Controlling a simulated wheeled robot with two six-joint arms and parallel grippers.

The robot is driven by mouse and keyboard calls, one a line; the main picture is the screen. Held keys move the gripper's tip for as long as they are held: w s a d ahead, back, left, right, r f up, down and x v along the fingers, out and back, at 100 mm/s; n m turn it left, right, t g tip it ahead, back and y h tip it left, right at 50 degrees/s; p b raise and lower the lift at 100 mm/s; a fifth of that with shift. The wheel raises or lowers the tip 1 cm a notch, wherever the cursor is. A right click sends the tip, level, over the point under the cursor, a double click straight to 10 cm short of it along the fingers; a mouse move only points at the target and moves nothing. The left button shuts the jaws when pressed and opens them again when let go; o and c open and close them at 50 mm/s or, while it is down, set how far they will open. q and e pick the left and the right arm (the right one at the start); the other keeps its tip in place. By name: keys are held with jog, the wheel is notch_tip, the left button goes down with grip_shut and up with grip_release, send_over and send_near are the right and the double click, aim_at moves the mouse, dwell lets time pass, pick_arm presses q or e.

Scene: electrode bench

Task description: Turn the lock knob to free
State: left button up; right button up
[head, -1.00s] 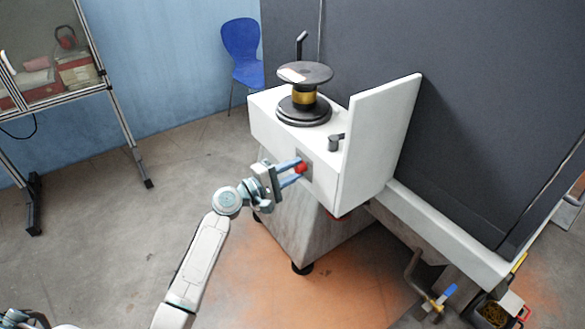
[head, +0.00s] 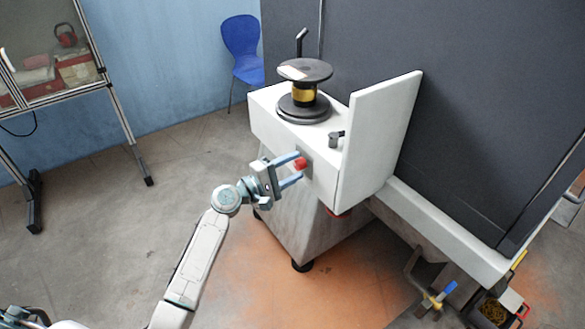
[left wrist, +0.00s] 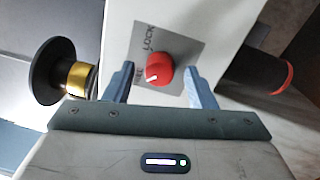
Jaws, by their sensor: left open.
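The red lock knob (head: 300,163) sits on a grey plate (left wrist: 186,42) on the front face of the white machine housing (head: 330,180). In the left wrist view the knob (left wrist: 159,70) has a white mark pointing to the lower left, towards a second, partly hidden label. The word LOCK (left wrist: 148,38) reads sideways above the knob. My left gripper (head: 297,168) is open, with one finger on each side of the knob. In the left wrist view its fingers (left wrist: 160,84) show gaps to the knob on both sides. My right gripper is not in view.
A dark spool with a gold core (head: 304,92) stands on top of the housing. A small dark lever (head: 336,139) and an upright white panel (head: 382,130) are near it. A blue chair (head: 243,48) is behind. The floor (head: 110,230) left of the machine is clear.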

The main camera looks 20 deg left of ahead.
pick_arm(q)
jog(key=b+v, duration=0.3)
jog(key=v, duration=0.7)
jog(key=shift+s+a, duration=0.2)
jog(key=shift+s, duration=0.05)
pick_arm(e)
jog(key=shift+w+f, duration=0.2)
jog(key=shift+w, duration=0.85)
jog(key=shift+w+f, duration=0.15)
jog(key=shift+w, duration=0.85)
